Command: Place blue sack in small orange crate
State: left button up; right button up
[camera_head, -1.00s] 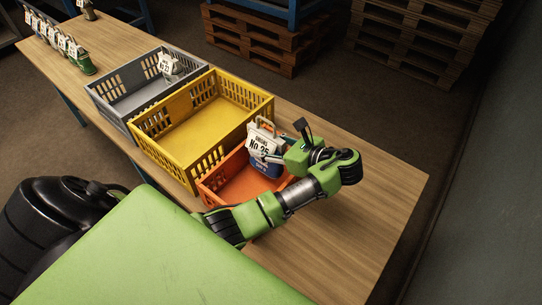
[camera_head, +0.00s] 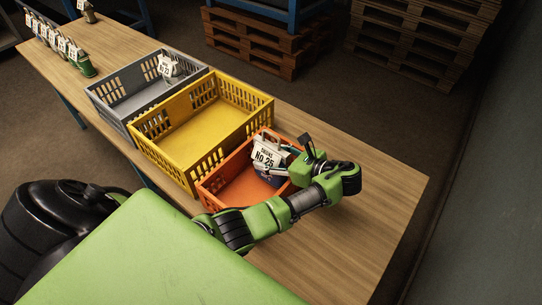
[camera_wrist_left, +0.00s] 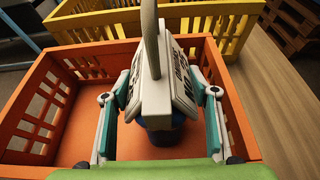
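The blue sack (camera_head: 270,178) with its white "No 25" tag (camera_head: 267,157) is inside the small orange crate (camera_head: 212,193), near the crate's right end, tilted. In the left wrist view its white top and handle (camera_wrist_left: 152,40) rise towards the camera, and a little blue body (camera_wrist_left: 163,134) shows below. My left gripper (camera_head: 287,160) is low at the crate's right end. Its two fingers, seen in the left wrist view (camera_wrist_left: 160,105), stand wide apart on either side of the sack and look open; contact with the tags is unclear. My right gripper is not in view.
A yellow crate (camera_head: 236,92) stands directly behind the orange one. A grey crate (camera_head: 104,99) beyond it holds a tagged sack (camera_head: 168,66). Several tagged sacks (camera_head: 62,47) line the table's far left. The table (camera_head: 375,180) is clear at the right.

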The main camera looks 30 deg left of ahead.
aim_at(288, 161)
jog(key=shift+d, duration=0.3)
pick_arm(q)
jog(key=shift+d+r, duration=0.15)
jog(key=shift+r, duration=0.1)
jog(key=p+v, duration=0.4)
jog(key=v, duration=0.6)
jog(key=shift+d+r+p, duration=0.15)
jog(key=shift+d+p, duration=0.2)
jog(key=shift+s+d+r, duration=0.1)
jog(key=shift+d, duration=0.3)
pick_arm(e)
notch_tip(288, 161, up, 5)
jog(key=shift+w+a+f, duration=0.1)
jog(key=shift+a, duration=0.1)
